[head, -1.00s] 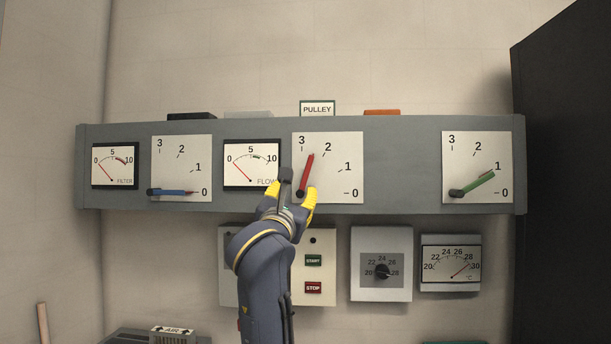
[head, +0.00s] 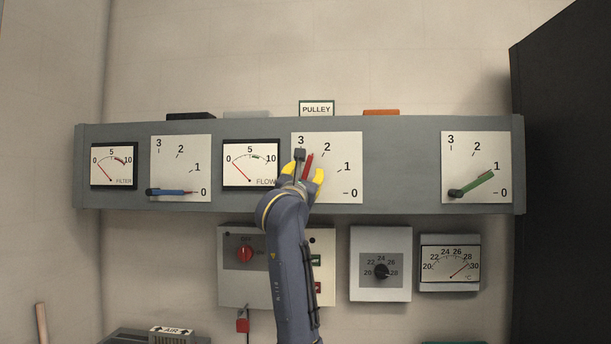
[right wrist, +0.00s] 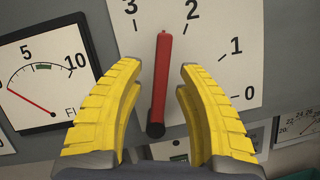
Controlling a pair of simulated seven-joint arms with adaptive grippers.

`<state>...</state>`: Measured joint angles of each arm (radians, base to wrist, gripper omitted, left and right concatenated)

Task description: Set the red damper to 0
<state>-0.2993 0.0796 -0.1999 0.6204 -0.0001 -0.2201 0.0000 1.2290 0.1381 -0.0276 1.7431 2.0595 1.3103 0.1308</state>
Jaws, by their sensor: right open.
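The red damper lever (head: 308,165) sits on the white middle scale plate (head: 350,155) under the PULLEY sign. It points up, between the marks 3 and 2. In the right wrist view the red lever (right wrist: 162,80) rises from its dark pivot, and the 0 mark is at the plate's lower right. My right gripper (head: 303,172) is open in front of this plate. Its yellow fingers (right wrist: 158,70) stand on either side of the lever, with gaps on both sides. In the head view the gripper hides the lever's lower part. My left gripper is not in view.
A blue lever (head: 172,192) at 0 is on the left plate, and a green lever (head: 475,183) is on the right plate. The FLOW gauge (head: 251,164) is just left of the gripper. A switch box (head: 233,285) and a dial box (head: 380,285) hang below the grey panel.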

